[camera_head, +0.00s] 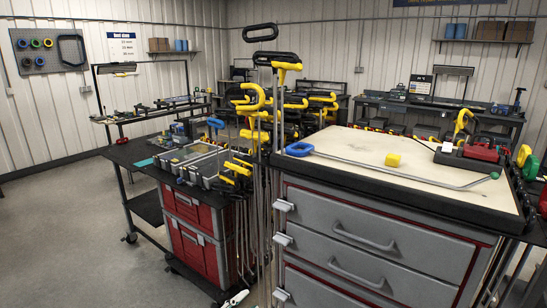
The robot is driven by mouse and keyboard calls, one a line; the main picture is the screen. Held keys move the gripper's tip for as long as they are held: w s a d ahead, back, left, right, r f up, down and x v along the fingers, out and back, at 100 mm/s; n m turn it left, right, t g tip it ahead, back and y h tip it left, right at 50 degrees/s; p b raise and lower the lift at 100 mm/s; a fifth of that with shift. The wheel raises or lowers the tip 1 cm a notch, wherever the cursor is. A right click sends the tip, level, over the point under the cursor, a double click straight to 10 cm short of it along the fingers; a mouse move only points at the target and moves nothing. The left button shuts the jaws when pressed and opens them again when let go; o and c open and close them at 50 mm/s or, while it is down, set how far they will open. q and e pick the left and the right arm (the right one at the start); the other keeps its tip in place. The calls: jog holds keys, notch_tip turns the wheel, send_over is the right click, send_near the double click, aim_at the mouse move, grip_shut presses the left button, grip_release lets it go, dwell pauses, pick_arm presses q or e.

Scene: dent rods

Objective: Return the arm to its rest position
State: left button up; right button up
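Neither of my grippers can be made out in the head view, and no arm of mine is clearly visible. A long grey dent rod (400,174) lies across the pale top of the grey drawer cabinet (375,240). Its blue handle (299,149) is at the left edge of the top, and its bent end has a green tip (494,175) at the right. A small yellow block (393,160) sits on the top behind the rod.
A rack of upright rods with yellow handles (249,98) stands left of the cabinet. A red tool cart (190,235) with grey trays is beside it. A red device (482,150) sits at the cabinet's back right. Open floor (60,240) lies at left.

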pick_arm(q)
jog(key=s+a+f+n+g+y, duration=0.1)
jog(key=s+a+f+n+y, duration=0.2)
jog(key=s+f, duration=0.7)
jog(key=s+a+f+n+g+y, duration=0.2)
jog(key=s+a+f+n, duration=0.6)
jog(key=s, duration=0.6)
jog(key=a+f, duration=0.2)
jog(key=a, duration=0.1)
jog(key=shift+s+a+f+g+y, duration=0.15)
jog(key=shift+s+a+g+y, duration=0.15)
jog(key=shift+y, duration=0.1)
